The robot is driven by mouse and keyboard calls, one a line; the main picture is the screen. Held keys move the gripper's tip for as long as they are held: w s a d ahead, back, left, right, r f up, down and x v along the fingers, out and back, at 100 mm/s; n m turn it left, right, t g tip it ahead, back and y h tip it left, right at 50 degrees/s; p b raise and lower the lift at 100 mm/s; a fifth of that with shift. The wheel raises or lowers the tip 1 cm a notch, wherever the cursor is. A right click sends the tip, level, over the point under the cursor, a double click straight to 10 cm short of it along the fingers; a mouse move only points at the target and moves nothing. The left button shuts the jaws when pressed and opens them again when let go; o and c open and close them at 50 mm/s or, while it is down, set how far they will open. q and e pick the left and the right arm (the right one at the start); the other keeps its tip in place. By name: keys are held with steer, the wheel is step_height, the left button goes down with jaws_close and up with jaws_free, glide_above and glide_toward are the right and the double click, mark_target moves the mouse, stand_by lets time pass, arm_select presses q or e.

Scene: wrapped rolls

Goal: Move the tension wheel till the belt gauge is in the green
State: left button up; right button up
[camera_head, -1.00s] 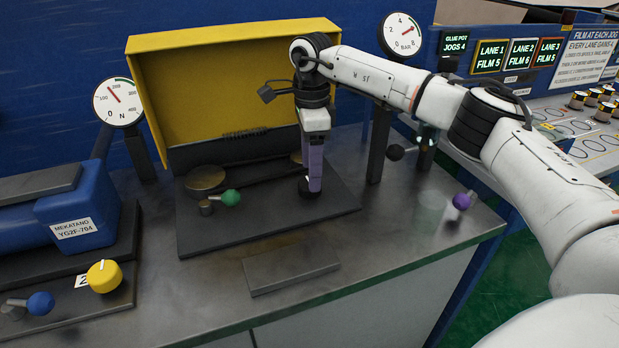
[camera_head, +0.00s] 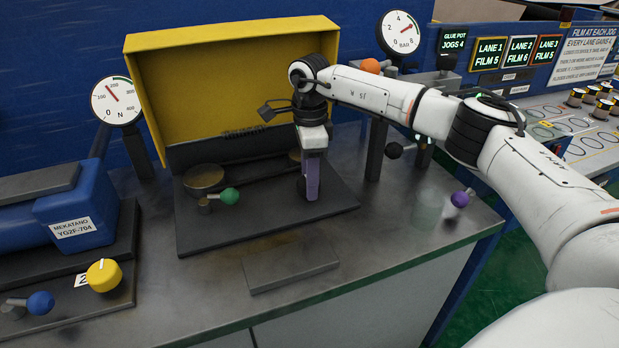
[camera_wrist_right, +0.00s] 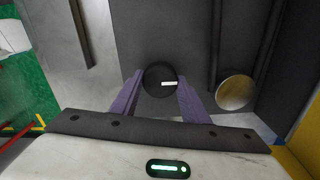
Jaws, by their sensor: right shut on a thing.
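The belt gauge (camera_head: 117,101) is a white round dial marked N at the left of the yellow guard. Its red needle points up and left, short of the green arc near the top right of the scale. The tension wheel (camera_wrist_right: 159,80) is a dark round knob with a white mark pointing right in the wrist view. My right gripper (camera_head: 308,191) reaches down onto the dark base plate and is shut on the wheel, with a purple finger on each side. In the head view the fingers mostly hide the wheel. My left gripper is out of view.
The yellow guard (camera_head: 230,75) stands open behind the belt pulleys, including a brass one (camera_head: 204,178). A green-knobbed lever (camera_head: 229,196) is left of my gripper, a purple-knobbed one (camera_head: 460,199) to the right. A bar gauge (camera_head: 400,33) stands behind my arm.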

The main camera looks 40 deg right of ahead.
steer(key=shift+r, duration=0.1)
steer(key=shift+m, duration=0.4)
steer(key=m+p, duration=0.2)
steer(key=m, duration=0.1)
steer(key=shift+r+m, duration=0.1)
steer(key=shift+m, duration=0.3)
steer(key=m+p, duration=0.2)
steer(key=m, duration=0.3)
steer(key=shift+a, duration=0.1)
steer(key=m, duration=0.4)
steer(key=shift+p, duration=0.4)
steer(key=m, duration=0.6)
steer(key=o, duration=1.1)
steer(key=shift+c, duration=0.2)
